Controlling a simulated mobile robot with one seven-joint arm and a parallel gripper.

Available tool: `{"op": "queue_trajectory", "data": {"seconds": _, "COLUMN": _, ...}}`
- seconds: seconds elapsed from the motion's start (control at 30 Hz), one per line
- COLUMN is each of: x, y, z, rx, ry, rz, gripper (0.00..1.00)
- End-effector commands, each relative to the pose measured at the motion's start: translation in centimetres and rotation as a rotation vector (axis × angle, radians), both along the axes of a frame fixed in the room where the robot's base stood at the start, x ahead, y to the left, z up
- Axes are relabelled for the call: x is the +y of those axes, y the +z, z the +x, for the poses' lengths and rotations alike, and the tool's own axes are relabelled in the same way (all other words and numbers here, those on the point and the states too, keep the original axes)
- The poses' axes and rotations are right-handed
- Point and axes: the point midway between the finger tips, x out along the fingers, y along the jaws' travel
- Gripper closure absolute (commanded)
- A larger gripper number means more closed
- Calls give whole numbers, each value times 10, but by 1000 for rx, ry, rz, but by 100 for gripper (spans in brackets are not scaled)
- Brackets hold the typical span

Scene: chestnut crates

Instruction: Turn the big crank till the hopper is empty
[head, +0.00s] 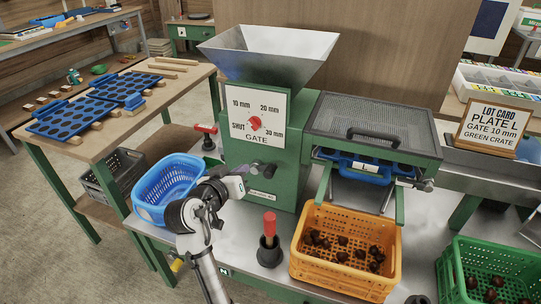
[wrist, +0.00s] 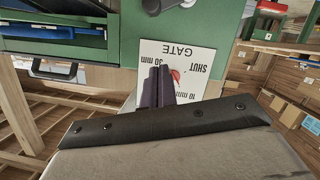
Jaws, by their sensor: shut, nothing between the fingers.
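The grey metal hopper (head: 268,52) sits on the green machine (head: 262,165); its upper inner walls look bare, its bottom is hidden. The gate panel (head: 241,108) has a red knob (head: 255,123); its exact setting is too small to tell. I cannot make out a big crank for certain; a dark round fitting (head: 425,185) sticks out at the machine's right end. My gripper (head: 245,190) is in front of the machine's lower left, beside the blue basket. In the wrist view its dark fingers (wrist: 157,88) are together and empty, before the gate panel (wrist: 185,70), seen upside down.
A blue plate marked L (head: 365,167) sits under the mesh cover (head: 370,118). Orange (head: 335,282) and green crates (head: 450,268) hold several chestnuts. A red-handled tool (head: 269,228) stands in front, a blue basket (head: 143,211) at left. A lot card (head: 490,125) reads plate L, gate 10 mm, green crate.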

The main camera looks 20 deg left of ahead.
Motion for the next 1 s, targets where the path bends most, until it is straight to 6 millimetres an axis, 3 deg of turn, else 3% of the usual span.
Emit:
{"op": "queue_trajectory", "data": {"seconds": 0.17, "x": -2, "y": -4, "z": 15, "rx": 3, "ry": -2, "rz": -8, "gripper": 100}}
{"op": "queue_trajectory", "data": {"seconds": 0.57, "x": -13, "y": -23, "z": 95, "rx": 3, "ry": -2, "rz": -4, "gripper": 100}}
{"op": "queue_trajectory", "data": {"seconds": 0.73, "x": -21, "y": -49, "z": 94, "rx": 5, "ry": 2, "rz": -7, "gripper": 100}}
{"op": "queue_trajectory", "data": {"seconds": 1.0, "x": -26, "y": -63, "z": 94, "rx": 2, "ry": 1, "rz": -5, "gripper": 100}}
